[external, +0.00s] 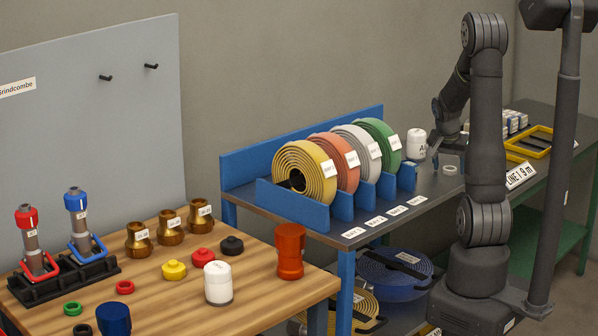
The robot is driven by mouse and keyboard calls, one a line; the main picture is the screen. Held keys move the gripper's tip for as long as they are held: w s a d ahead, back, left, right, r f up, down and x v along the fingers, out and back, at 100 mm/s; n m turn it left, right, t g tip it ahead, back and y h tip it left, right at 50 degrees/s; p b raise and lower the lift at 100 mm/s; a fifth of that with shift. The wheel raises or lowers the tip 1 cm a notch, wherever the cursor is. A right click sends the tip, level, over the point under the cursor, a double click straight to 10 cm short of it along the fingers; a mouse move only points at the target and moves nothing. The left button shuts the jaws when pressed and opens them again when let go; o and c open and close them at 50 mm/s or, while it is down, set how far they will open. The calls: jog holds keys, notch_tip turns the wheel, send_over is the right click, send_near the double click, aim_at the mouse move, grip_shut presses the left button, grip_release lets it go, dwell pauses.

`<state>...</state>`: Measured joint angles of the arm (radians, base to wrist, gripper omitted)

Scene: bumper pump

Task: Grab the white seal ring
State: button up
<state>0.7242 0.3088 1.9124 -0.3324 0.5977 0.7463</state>
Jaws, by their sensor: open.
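The white seal ring (450,170) lies flat on the dark top of the back bench, to the right of the hose rack. It is small in the external view. My gripper (447,155) points down just above and slightly behind the ring in the picture, open and empty. The fingers are small and dark, partly hidden by my own arm, so the exact gap to the ring cannot be told.
A white labelled container (416,144) stands close to the left of my gripper. Rolled hoses in a blue rack (290,203) stand further left. A yellow tray (528,147) and a "LINE 1" sign (520,175) are at right. A wooden table (180,290) holds fittings and coloured rings.

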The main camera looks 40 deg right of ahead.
jog(key=c, duration=1)
jog(key=shift+r, duration=0.1)
jog(key=shift+c, duration=0.2)
